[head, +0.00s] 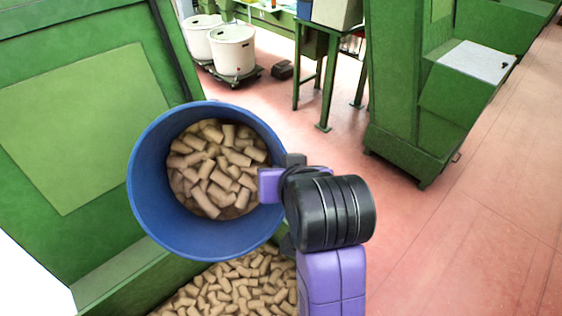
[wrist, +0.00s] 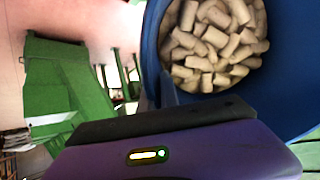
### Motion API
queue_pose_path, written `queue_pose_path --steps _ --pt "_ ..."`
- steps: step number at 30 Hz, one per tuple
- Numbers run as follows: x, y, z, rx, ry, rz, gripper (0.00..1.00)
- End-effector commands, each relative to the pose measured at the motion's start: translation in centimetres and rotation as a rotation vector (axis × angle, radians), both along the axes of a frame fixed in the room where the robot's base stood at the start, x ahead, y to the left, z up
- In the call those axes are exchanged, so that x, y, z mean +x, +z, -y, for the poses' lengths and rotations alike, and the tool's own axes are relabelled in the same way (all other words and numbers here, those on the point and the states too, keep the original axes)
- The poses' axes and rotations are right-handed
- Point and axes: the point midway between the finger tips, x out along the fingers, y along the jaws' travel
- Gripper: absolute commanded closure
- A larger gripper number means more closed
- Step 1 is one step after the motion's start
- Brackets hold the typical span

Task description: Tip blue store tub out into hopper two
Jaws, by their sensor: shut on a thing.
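The blue tub (head: 150,215) is held up in the head view, its open mouth facing my camera, with many cork stoppers (head: 222,165) inside. My gripper (head: 272,184) is shut on the tub's right side. A green hopper (head: 120,270) lies below and behind the tub, with a heap of corks (head: 235,288) in it; I cannot read a number on it. In the wrist view the tub (wrist: 292,75) fills the upper right with corks (wrist: 212,45) inside. The gripper's purple body (wrist: 180,152) crosses the bottom. The fingertips are hidden.
A large green machine (head: 85,120) stands at the left. White bins (head: 233,52) sit on a dolly at the back. A green stand (head: 325,55) and a green cabinet (head: 415,100) are at the back right. The reddish floor (head: 480,210) is clear at the right.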

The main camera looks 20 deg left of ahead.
Motion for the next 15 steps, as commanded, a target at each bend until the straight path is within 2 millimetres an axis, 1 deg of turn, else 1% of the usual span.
queue_pose_path --steps 6,15 --pt "-1.0 -1.1 0.6 0.074 0.001 0.107 1.0" --pt "-1.2 -1.8 0.8 0.114 -0.001 0.164 1.0"
